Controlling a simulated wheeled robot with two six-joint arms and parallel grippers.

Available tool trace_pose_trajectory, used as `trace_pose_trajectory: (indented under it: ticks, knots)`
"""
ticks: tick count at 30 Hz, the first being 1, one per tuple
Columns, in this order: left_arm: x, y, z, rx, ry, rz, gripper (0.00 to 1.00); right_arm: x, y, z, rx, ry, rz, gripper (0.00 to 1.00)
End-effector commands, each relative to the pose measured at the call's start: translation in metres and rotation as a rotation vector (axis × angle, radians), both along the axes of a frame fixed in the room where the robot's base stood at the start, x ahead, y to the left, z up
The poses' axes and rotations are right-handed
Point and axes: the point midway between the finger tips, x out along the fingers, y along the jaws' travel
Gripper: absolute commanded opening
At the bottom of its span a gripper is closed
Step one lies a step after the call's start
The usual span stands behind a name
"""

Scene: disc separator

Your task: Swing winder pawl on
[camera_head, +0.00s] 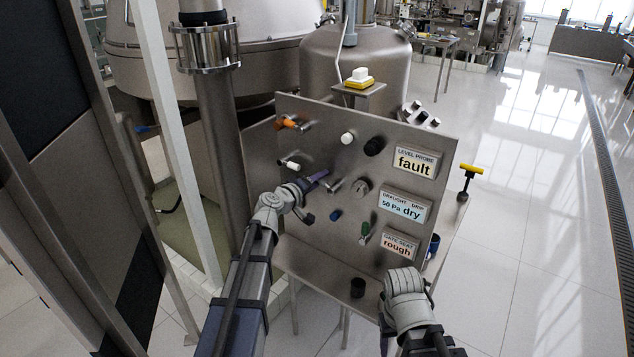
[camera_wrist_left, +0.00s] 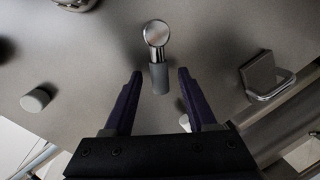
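A small lever with a round metal hub and a grey grip (camera_wrist_left: 159,78) sticks out from the steel panel in the left wrist view. No readable label marks it as the winder pawl. My left gripper (camera_wrist_left: 160,75) is open, with its dark purple fingers on either side of the grey grip and gaps showing on both sides. In the head view my left gripper (camera_head: 320,177) is at the panel's left middle, close to a short grey lever (camera_head: 334,185). Its fingers partly hide the fittings there. My right arm (camera_head: 405,300) is at the lower right; its fingers do not show.
The steel panel (camera_head: 310,225) carries an orange handle (camera_head: 288,123), a white knob (camera_head: 347,138), a black knob (camera_head: 374,146), a blue knob (camera_head: 335,215) and a green handle (camera_head: 366,229). Signs read fault (camera_head: 414,162), dry (camera_head: 404,207) and rough (camera_head: 398,247).

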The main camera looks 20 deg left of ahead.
Motion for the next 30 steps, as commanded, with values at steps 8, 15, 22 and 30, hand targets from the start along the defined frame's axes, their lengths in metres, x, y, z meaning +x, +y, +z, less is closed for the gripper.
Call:
trace_pose_trajectory:
  ticks: [8,15,22,30]
  knots:
    - [-0.0002,0.0002,0.0,0.0,0.0,0.0,0.27,0.0,0.0,0.0,0.0,0.0,0.0,0.57]
    - [-0.0003,0.0003,0.0,0.0,0.0,0.0,0.0,0.0,0.0,0.0,0.0,0.0,0.0,0.57]
    - [-0.0003,0.0003,0.0,0.001,0.0,0.0,0.0,0.0,0.0,0.0,0.0,0.0,0.0,0.57]
    - [-0.0005,0.0003,-0.0002,0.001,0.0,0.0,0.0,0.0,0.0,0.0,0.0,0.0,0.0,0.57]
